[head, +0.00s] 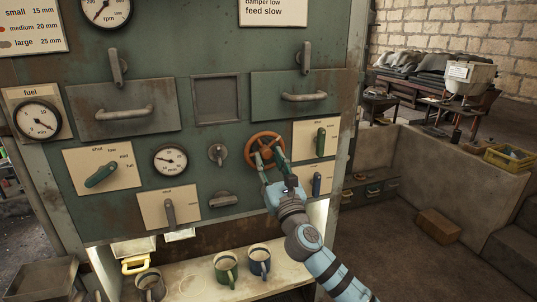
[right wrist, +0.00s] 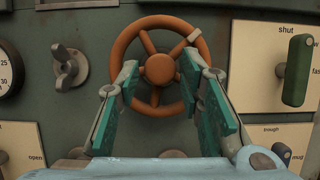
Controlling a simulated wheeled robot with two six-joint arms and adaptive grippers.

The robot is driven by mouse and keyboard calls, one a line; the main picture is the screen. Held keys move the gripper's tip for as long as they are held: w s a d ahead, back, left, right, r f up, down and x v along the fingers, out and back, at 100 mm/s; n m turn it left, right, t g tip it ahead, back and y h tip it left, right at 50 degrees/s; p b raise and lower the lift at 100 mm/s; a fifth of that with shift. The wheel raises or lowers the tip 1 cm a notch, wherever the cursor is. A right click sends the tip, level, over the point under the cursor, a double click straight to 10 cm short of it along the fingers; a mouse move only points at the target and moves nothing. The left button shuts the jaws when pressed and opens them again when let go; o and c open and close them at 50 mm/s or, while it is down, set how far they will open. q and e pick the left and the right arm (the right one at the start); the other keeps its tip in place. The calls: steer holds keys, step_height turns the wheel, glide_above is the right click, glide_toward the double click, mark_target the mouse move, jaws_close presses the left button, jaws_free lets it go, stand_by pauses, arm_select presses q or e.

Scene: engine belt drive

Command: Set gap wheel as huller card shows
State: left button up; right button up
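The orange gap wheel (head: 266,136) is a spoked handwheel on the green machine panel. In the right wrist view the wheel (right wrist: 160,69) is face on, with a pale mark on its upper right rim. My right gripper (head: 272,167) is in front of the wheel. Its green-padded fingers are apart, overlapping the left and right of the lower rim with the hub between them. I cannot tell whether they touch it. A card (head: 32,27) at the upper left reads small 15 mm, medium 20 mm, large 25 mm. My left gripper is out of view.
A round dial (head: 170,160) and a small grey knob (head: 217,153) sit left of the wheel. A green lever (head: 320,142) and a blue lever (head: 316,184) are close on its right. Mugs (head: 226,268) stand on the shelf below.

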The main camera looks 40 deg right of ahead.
steer(key=shift+w+d+r, duration=0.25)
steer(key=shift+w+r, duration=0.1)
steer(key=shift+w, duration=0.25)
jaws_close()
